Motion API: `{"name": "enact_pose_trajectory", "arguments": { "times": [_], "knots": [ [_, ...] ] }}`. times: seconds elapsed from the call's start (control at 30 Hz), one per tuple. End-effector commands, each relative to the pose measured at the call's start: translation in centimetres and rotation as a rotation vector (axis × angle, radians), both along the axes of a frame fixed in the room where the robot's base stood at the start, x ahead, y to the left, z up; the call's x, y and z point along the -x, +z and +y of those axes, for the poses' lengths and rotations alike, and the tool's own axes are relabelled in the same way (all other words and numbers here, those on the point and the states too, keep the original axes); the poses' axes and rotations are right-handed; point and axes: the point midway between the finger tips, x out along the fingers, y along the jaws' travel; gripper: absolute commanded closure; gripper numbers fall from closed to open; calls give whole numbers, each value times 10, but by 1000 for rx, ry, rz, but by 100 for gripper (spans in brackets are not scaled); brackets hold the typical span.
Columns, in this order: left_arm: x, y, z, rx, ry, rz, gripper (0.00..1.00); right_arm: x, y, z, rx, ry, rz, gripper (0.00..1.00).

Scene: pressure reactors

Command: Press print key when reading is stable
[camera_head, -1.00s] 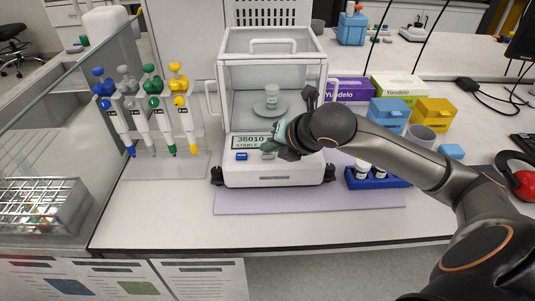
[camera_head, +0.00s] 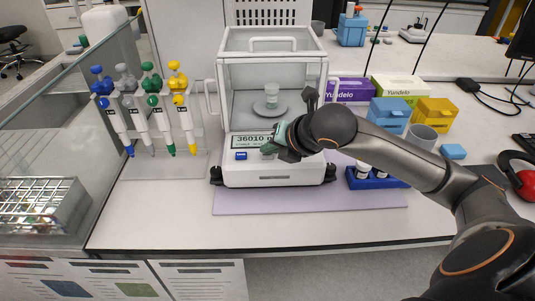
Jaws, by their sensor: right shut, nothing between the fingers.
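The white analytical balance (camera_head: 260,178) stands on a pale purple mat. Its display (camera_head: 251,140) reads "36010"; the word below it is small but seems to read STABLE. A blue key (camera_head: 241,156) sits at the left of the front panel. A small clear vial (camera_head: 271,90) stands on the round pan (camera_head: 270,109) inside the glass chamber. My right gripper (camera_head: 268,150) is shut and empty, its fingertips at the front panel just right of the blue key. It hides the right part of the panel; I cannot tell whether it touches. My left gripper is not in view.
A rack with several colored pipettes (camera_head: 140,115) stands left of the balance. A blue vial holder (camera_head: 378,180) is close on the right, under my arm. Boxes (camera_head: 349,90) and a grey mug (camera_head: 422,137) stand further right. The bench front is clear.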

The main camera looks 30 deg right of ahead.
Motion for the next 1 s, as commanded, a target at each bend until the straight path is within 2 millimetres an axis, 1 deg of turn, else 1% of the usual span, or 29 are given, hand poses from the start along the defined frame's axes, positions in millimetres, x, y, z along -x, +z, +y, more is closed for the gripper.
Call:
{"name": "enact_pose_trajectory", "arguments": {
  "times": [0.33, 0.7, 1.0],
  "knots": [
    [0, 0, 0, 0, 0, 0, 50, 0, 0, 0, -1, 1, 3, 100],
    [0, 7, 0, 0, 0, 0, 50, 0, 16, 1, -1, 1, 1, 100],
    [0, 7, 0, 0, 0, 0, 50, 0, 16, 0, -1, 1, 1, 100]
  ]
}}
